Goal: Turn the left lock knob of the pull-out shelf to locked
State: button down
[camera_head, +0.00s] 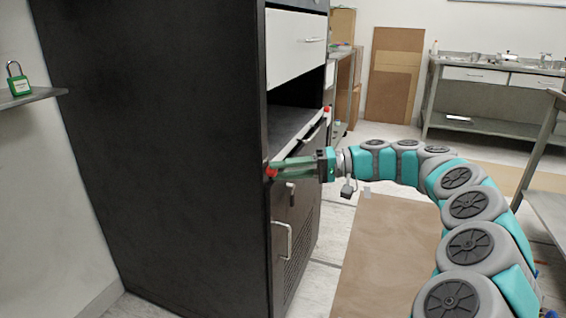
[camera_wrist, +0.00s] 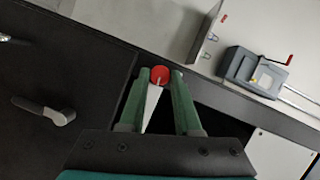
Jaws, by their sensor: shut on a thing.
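The left lock knob (camera_head: 271,172) is a small red knob on the near front edge of the tall black cabinet, beside the pull-out shelf (camera_head: 294,133). My gripper (camera_head: 279,169) reaches it from the right, with its green fingers around the knob. In the wrist view the round red knob (camera_wrist: 159,74) sits between the fingertips of my gripper (camera_wrist: 160,79), which is shut on it. A pale wedge shows between the fingers below the knob. I cannot read the knob's turn angle or any lock mark. Another red knob (camera_head: 327,109) is at the shelf's far side.
Below the shelf is a cabinet door with a handle (camera_head: 285,240) and a small dark latch (camera_head: 291,194). A grey device with a red crank (camera_wrist: 255,72) shows in the wrist view. A green padlock (camera_head: 18,80) sits on a wall ledge. Brown board covers floor to the right.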

jog(key=shift+m+p, duration=0.3)
jog(key=shift+m, duration=0.2)
jog(key=shift+f+y, duration=0.1)
jog(key=shift+y, duration=0.2)
jog(key=c, duration=0.6)
grip_release()
